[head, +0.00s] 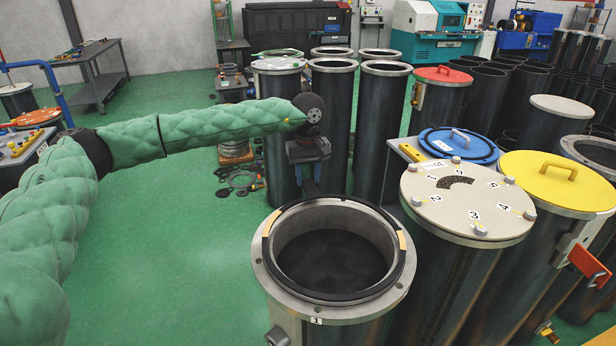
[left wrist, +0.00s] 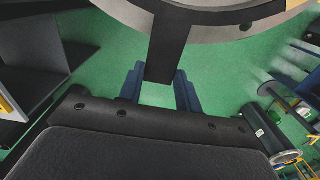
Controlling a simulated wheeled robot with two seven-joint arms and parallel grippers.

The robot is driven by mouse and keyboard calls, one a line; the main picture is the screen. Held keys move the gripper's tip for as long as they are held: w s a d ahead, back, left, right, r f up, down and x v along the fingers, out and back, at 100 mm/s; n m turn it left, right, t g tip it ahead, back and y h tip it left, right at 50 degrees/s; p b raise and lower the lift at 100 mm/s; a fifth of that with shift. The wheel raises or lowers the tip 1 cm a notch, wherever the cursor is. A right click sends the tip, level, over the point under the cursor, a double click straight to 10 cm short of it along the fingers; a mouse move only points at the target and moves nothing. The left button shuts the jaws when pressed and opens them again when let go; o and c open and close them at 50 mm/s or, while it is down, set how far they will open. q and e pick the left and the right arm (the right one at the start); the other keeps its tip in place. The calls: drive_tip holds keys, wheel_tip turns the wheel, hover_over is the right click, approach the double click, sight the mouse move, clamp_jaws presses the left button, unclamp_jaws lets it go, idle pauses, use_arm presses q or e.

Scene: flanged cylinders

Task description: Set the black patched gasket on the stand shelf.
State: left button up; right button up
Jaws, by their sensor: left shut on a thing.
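The black gasket (head: 340,297), a ring with tan patches, is at the top of the open front cylinder (head: 278,283), around its mouth. I cannot tell whether it touches the flange. My left gripper (head: 308,187) is just beyond the ring's far edge, pointing down. In the left wrist view, a black tab of the gasket (left wrist: 168,45) reaches between the blue fingers of the left gripper (left wrist: 160,92), which is shut on it. I cannot identify the stand shelf for certain; a small stand with shelves (head: 232,88) is at the back. My right gripper is not in view.
A cylinder with a numbered cream lid (head: 467,225) stands close on the right, with blue-lidded (head: 458,147) and yellow-lidded (head: 560,182) ones beyond. Tall open cylinders (head: 333,120) stand behind my gripper. Flat rings (head: 240,180) lie on the floor. Green floor is free at left.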

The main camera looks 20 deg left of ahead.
use_arm(q)
drive_tip(key=shift+f+p, duration=0.3)
drive_tip(key=shift+f, duration=0.6)
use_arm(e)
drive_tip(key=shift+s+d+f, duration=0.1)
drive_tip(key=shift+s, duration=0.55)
use_arm(q)
drive_tip(key=o, duration=1.1)
drive_tip(key=shift+c, duration=0.2)
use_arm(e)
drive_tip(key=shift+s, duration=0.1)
